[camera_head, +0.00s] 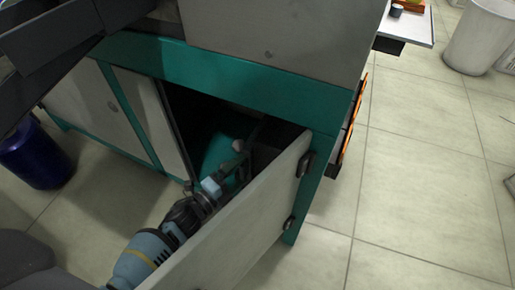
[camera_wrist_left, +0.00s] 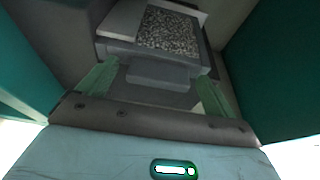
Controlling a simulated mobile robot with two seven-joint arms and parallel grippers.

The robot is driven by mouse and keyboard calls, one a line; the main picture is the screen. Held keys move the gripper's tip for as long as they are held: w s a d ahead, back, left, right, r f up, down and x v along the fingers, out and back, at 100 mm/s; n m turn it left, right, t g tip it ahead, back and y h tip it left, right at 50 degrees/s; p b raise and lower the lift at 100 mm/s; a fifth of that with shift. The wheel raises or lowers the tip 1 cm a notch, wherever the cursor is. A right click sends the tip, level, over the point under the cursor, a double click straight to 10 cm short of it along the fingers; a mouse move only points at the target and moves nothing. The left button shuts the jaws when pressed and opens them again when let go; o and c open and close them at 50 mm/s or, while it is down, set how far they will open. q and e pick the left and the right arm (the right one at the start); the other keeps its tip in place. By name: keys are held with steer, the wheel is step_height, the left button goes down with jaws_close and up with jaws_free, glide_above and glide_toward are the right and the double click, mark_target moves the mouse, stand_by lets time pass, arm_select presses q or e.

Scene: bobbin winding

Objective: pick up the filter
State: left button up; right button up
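The filter (camera_wrist_left: 172,32) shows in the left wrist view as a grey frame with a speckled, grainy panel. A plain grey tab (camera_wrist_left: 158,71) sticks out from its near side. My left gripper (camera_wrist_left: 156,90) is open, with one green finger on each side of the tab and gaps to both. In the head view my left gripper (camera_head: 238,162) reaches into the dark opening of the teal and grey cabinet (camera_head: 240,80). The filter cannot be made out there. My right gripper is not in view.
The open cabinet door (camera_head: 235,230) stands close along the right side of my left arm. Teal walls (camera_wrist_left: 280,70) flank the space inside. A blue bin (camera_head: 38,155) stands at left, a white bin (camera_head: 480,38) at top right. The tiled floor at right is clear.

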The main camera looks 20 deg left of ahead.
arm_select(q)
steer(key=c, duration=1)
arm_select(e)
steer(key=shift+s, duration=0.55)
